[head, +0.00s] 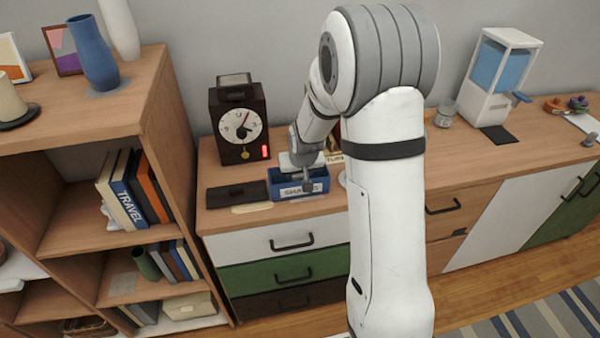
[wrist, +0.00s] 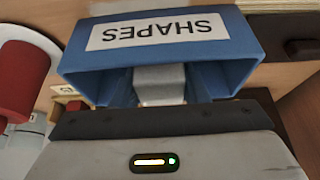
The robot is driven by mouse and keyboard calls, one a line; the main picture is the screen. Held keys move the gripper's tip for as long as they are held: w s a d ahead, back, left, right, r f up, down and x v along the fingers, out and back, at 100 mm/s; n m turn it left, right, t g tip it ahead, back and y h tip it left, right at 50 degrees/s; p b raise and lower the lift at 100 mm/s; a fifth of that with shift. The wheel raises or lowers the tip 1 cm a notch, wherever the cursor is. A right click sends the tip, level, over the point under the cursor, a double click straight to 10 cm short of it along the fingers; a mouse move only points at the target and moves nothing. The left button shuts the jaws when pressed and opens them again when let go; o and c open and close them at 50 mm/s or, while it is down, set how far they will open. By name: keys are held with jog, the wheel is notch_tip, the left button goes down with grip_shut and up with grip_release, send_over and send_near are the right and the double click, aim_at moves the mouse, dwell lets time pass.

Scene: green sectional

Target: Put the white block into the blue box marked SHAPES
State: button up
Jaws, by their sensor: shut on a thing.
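The blue box (head: 284,196) marked SHAPES stands on the sideboard near its front edge. In the wrist view, the box (wrist: 238,62) shows close up with its label upside down. My gripper (head: 307,180) is at the box, pointing down. A pale grey-white block (wrist: 160,84) shows at the box opening, right in front of my gripper (wrist: 160,105), which is shut on it. The fingertips are mostly hidden in the wrist view, and I cannot tell how deep the block sits. The block is not clear in the head view.
A dark clock (head: 238,125) stands behind and left of the box. A dark flat tray (head: 238,194) lies left of it. A red-topped item (wrist: 22,80) stands close by in the wrist view. A water dispenser (head: 497,75) is far right. A bookshelf (head: 95,230) is left.

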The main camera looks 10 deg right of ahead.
jog(key=o, duration=1.1)
jog(key=shift+c, duration=0.2)
jog(key=v, duration=0.8)
jog(key=shift+s, duration=0.1)
jog(key=s+r+g, duration=0.1)
jog(key=s+r, duration=0.3)
jog(key=s, duration=0.8)
jog(key=s+r+g, duration=0.1)
jog(key=s+r, duration=0.3)
jog(key=s, duration=0.8)
jog(key=shift+s+d+r, duration=0.25)
jog(key=shift+s, duration=0.15)
